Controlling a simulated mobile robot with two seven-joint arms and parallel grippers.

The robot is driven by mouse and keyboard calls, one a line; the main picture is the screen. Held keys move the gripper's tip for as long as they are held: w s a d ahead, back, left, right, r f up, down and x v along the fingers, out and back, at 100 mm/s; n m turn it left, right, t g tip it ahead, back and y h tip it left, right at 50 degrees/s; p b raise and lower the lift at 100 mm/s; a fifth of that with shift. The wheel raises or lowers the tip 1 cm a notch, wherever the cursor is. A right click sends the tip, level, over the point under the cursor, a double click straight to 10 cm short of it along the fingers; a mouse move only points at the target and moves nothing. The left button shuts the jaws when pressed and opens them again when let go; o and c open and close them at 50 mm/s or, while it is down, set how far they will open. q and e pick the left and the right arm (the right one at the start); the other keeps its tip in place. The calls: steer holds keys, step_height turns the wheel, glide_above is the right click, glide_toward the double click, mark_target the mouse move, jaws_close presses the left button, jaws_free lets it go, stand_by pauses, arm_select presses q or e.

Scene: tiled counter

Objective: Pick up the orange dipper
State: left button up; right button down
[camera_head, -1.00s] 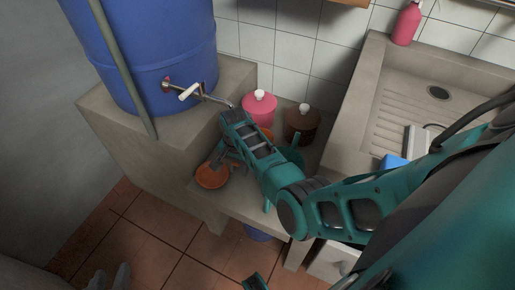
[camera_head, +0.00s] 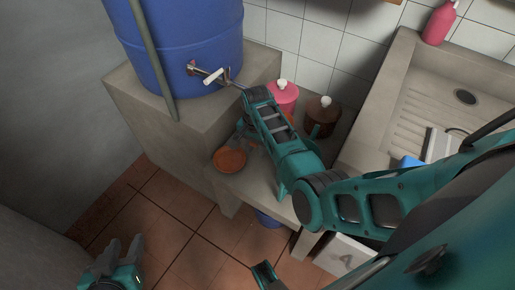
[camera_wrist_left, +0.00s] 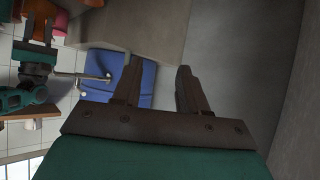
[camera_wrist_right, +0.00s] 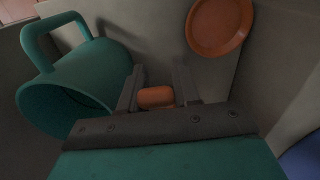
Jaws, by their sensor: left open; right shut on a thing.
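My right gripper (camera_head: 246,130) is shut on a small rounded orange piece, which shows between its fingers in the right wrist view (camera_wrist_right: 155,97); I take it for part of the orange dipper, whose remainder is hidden. A round, shallow orange dish-like thing (camera_head: 229,160) sits near the front left of the low ledge. It also shows in the right wrist view (camera_wrist_right: 218,25), apart from the fingers; I cannot tell whether it joins the held piece. My left gripper (camera_head: 125,250) is open and empty above the floor at the lower left.
A blue barrel (camera_head: 180,45) with a metal tap (camera_head: 212,76) stands on a concrete block, close to my right gripper. A pink pot (camera_head: 283,97) and brown pot (camera_head: 322,113) stand behind my right arm. A green mug (camera_wrist_right: 75,85) is beside the right fingers. A sink (camera_head: 430,100) is at right.

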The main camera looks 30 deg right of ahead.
arm_select(q)
steer(key=a+r+p, duration=0.1)
steer(key=p, duration=0.1)
steer(key=s+a+p, duration=0.1)
steer(key=p, duration=0.2)
steer(key=shift+s+a+r+y, duration=0.15)
steer(key=shift+a+r+y, duration=0.15)
steer(key=shift+r+y, duration=0.1)
arm_select(e)
step_height(320, 180, up, 17)
steer(key=shift+f, duration=0.15)
steer(key=c, duration=1.4)
jaws_free()
arm_select(q)
steer(key=shift+r, duration=0.15)
arm_select(e)
jaws_close()
